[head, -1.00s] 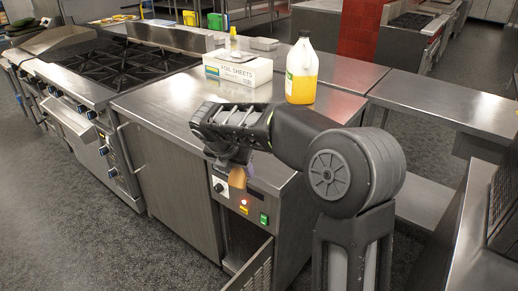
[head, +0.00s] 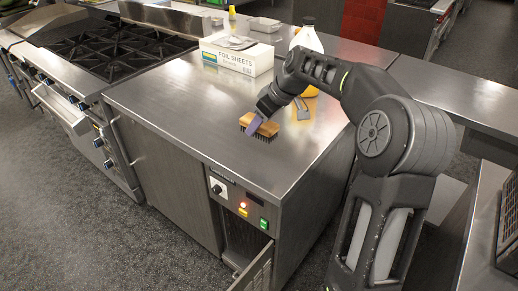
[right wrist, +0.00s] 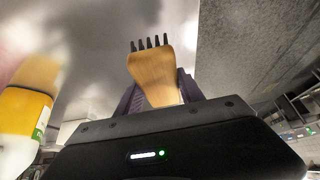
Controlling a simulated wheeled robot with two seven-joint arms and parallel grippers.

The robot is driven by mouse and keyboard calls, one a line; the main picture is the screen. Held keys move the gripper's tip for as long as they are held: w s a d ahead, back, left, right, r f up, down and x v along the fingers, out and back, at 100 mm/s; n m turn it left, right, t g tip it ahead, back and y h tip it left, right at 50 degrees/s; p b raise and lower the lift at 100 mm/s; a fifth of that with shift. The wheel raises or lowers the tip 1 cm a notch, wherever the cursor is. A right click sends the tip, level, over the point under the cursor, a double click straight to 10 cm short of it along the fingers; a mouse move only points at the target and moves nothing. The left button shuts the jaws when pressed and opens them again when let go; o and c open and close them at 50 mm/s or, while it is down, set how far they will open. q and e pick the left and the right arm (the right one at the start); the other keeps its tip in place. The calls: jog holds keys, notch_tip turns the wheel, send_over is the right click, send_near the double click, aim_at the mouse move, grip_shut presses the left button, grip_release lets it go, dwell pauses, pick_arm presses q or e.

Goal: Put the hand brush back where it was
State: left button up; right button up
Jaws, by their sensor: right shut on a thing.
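The hand brush (head: 262,126) has a tan wooden body and dark bristles. It is over the steel counter (head: 190,105), bristles downward, close to the top; I cannot tell whether they touch it. My right gripper (head: 256,122) is shut on it. In the right wrist view the brush (right wrist: 152,75) stands between the two purple fingers of my right gripper (right wrist: 160,92), with a few dark bristles at its far end. My left gripper is not in view.
A foil sheets box (head: 236,56) stands behind the brush on the counter. A bottle with yellow liquid (head: 307,40) is partly hidden behind my right arm. A stove (head: 110,58) adjoins on the left. The counter's front left is clear.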

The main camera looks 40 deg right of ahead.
aim_at(259, 137)
jog(key=shift+r, duration=0.1)
jog(key=shift+s+r, duration=0.1)
jog(key=shift+f+p, duration=0.3)
jog(key=shift+f, duration=2.25)
notch_tip(259, 137, down, 5)
jog(key=shift+f+p, duration=0.1)
jog(key=shift+p, duration=0.3)
jog(key=o, duration=1.2)
jog(key=shift+r, duration=0.2)
